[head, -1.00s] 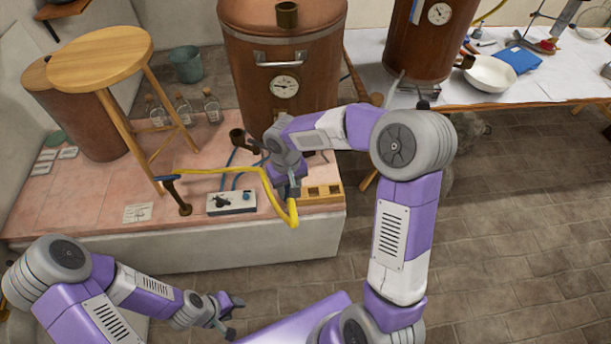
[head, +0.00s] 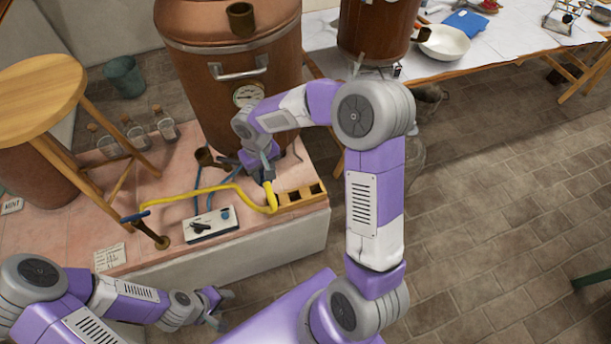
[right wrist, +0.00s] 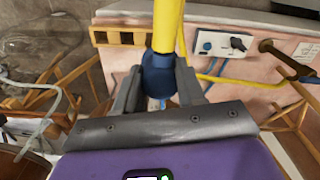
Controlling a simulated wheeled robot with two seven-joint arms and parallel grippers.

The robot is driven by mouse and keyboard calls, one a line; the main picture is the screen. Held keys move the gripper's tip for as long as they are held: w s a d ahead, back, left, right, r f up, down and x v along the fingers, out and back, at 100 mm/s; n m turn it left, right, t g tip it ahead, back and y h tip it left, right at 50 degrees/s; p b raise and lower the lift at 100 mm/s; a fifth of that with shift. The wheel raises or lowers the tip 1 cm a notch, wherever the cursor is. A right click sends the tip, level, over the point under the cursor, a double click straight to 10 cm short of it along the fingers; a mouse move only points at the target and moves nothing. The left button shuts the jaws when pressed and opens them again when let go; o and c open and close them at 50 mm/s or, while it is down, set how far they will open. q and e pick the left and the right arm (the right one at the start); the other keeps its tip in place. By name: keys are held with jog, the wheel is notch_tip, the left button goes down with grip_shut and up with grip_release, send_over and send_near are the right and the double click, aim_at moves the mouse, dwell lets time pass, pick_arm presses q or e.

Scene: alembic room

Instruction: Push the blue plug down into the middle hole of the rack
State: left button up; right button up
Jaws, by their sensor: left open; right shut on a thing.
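The blue plug (right wrist: 158,80) is at the end of a thick yellow hose (right wrist: 167,25), between the fingers of my right gripper (right wrist: 157,92). In the head view my right gripper (head: 267,177) is shut on it, beside the left end of the wooden rack (head: 304,201). Two dark square holes show in the rack; its left end is partly hidden by the hose and gripper. The rack also shows in the right wrist view (right wrist: 122,37). I cannot tell whether the plug touches the rack. My left gripper (head: 224,308) is open and empty, in front of the pink platform.
A control box (head: 210,225) with knobs stands left of the rack on the pink-tiled platform (head: 75,240). A large copper vessel (head: 235,90) rises behind. A wooden stool (head: 42,95) and glass bottles (head: 134,130) stand left. The floor at right is mostly clear.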

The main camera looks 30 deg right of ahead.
jog(key=w+d+f+b, duration=0.35)
jog(key=d+f, duration=0.25)
jog(key=f, duration=0.6)
jog(key=b, duration=0.3)
send_over(295, 190)
jog(key=s+a, duration=0.1)
jog(key=s, duration=0.1)
notch_tip(295, 190, down, 7)
jog(key=shift+a+f+b, duration=0.2)
jog(key=shift+f+b, duration=1.45)
jog(key=shift+f, duration=0.7)
jog(key=shift+s+f+b, duration=0.1)
jog(key=shift+f+b, duration=1.7)
jog(key=shift+f, duration=0.4)
dwell(1.1)
